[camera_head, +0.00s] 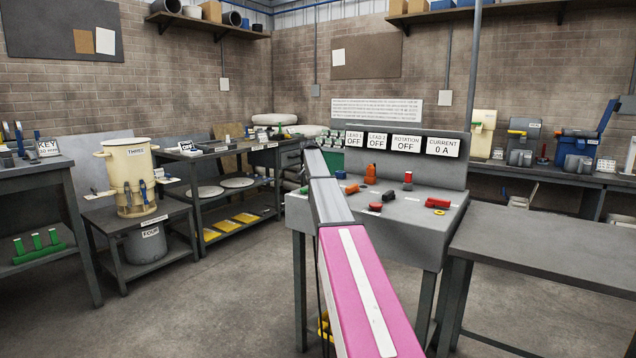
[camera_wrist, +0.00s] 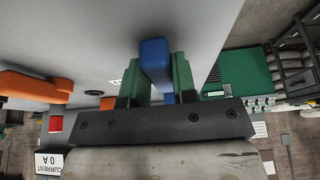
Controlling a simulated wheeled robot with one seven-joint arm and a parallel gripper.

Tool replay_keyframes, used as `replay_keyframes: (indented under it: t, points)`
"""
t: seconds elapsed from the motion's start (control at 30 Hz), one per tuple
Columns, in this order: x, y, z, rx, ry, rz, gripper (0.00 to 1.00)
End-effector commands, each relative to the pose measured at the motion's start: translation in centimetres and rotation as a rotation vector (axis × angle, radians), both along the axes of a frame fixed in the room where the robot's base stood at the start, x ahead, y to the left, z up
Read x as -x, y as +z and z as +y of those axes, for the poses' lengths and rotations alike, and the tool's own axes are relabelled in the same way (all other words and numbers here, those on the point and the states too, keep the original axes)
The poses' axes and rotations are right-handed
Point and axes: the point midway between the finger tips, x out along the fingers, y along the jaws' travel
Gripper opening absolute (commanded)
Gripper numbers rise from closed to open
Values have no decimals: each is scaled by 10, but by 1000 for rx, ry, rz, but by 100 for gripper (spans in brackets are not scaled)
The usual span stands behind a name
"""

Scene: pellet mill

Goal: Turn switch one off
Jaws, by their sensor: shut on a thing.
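The grey console (camera_head: 405,238) stands in the middle of the head view, with several coloured controls on its top. My gripper (camera_wrist: 157,88) shows in the wrist view, its green fingers shut on a blue handle (camera_wrist: 154,55). A small blue part (camera_head: 340,174) shows beside my arm at the console's left in the head view, where my gripper is hidden. I cannot read which control is switch one. The displays read LEAD 1 OFF (camera_head: 354,139), LEAD 2 OFF (camera_head: 377,140), ROTATION OFF (camera_head: 406,144) and CURRENT 0 A (camera_head: 442,147).
Orange controls (camera_head: 371,172), a red-topped control (camera_head: 408,180) and a red handle (camera_head: 438,203) stand close by on the console. A bare grey table (camera_head: 550,247) adjoins at the right. Shelving (camera_head: 222,196) stands at the left. The floor between is clear.

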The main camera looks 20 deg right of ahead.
Motion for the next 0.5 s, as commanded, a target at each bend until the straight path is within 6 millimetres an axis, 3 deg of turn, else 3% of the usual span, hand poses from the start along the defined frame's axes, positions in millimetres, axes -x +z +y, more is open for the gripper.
replay_keyframes:
  t: [0.13,0.17,0.2,0.5]
  points:
    - [-1,0,0,-2,-6,-3,0]
    - [-1,0,0,-2,-7,-4,36]
    - [-1,0,0,-1,-6,-3,49]
    - [0,1,0,0,-2,-2,51]
